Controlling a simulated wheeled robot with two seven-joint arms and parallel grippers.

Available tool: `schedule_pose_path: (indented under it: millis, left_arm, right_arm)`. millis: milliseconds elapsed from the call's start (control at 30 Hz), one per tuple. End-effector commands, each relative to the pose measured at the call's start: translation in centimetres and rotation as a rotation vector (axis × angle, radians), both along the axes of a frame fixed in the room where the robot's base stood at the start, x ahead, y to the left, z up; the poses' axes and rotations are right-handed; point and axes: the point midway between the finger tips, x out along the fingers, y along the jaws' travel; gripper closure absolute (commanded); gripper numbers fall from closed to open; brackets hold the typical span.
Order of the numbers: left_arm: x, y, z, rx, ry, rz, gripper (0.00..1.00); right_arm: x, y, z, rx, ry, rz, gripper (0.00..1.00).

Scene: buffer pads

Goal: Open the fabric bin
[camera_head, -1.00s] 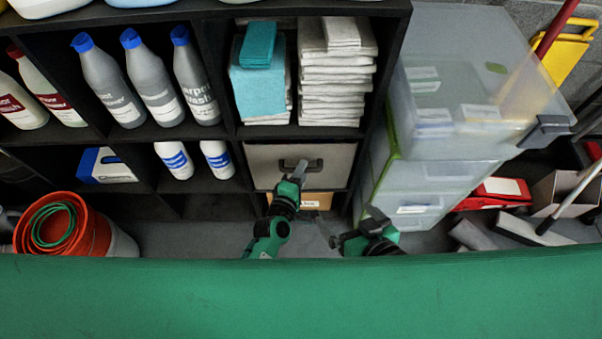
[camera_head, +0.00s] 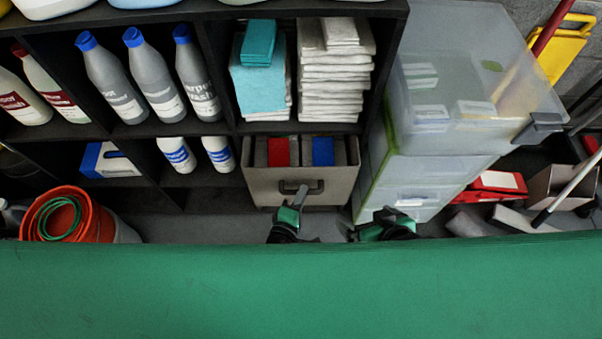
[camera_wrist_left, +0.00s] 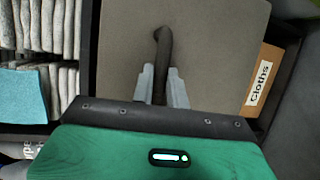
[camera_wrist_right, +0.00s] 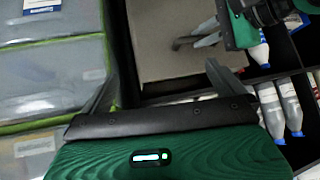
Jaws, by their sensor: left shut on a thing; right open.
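The grey fabric bin (camera_head: 262,190) is pulled partly out of the lower shelf cubby. Its open top shows a red pad and a blue pad between grey dividers. My left gripper (camera_head: 301,194) is shut on the dark handle on the bin's front; the handle (camera_wrist_left: 163,50) sits between its fingers in the left wrist view. My right gripper (camera_wrist_right: 158,85) is open and empty, right of the bin and low. In the right wrist view the bin front (camera_wrist_right: 165,40) and left gripper (camera_wrist_right: 208,35) show beyond it.
Stacked clear drawers (camera_head: 420,180) stand close on the bin's right. Grey bottles (camera_head: 103,78) and folded cloths (camera_head: 335,75) fill the shelf above. A cardboard box labelled Cloths (camera_wrist_left: 262,80) is beside the bin front in the left wrist view. An orange bucket (camera_head: 75,215) stands at left.

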Motion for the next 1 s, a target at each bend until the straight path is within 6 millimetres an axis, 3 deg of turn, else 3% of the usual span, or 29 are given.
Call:
schedule_pose_path:
  millis: [33, 200, 500, 700, 1000]
  left_arm:
    - [-1.7, 0.0, 0.1, 0.002, 0.006, -0.003, 1.00]
    - [-6.4, 0.0, 0.1, 0.002, 0.006, -0.003, 1.00]
    - [-13.1, 0.0, 0.0, 0.002, 0.004, -0.003, 1.00]
    - [-15.7, 0.0, 0.0, 0.001, 0.003, -0.001, 1.00]
    - [-17.1, 0.0, -0.1, 0.001, 0.002, -0.001, 1.00]
  right_arm:
    - [-0.3, -0.6, 0.5, -0.018, 0.032, -0.008, 0.00]
    - [-1.5, -2.5, 0.8, -0.072, 0.143, -0.029, 0.00]
    - [-3.1, -4.4, 1.4, -0.126, 0.267, -0.056, 0.00]
    - [-3.6, -5.1, 1.5, -0.141, 0.306, -0.066, 0.00]
    - [-3.9, -5.3, 1.6, -0.149, 0.326, -0.070, 0.00]
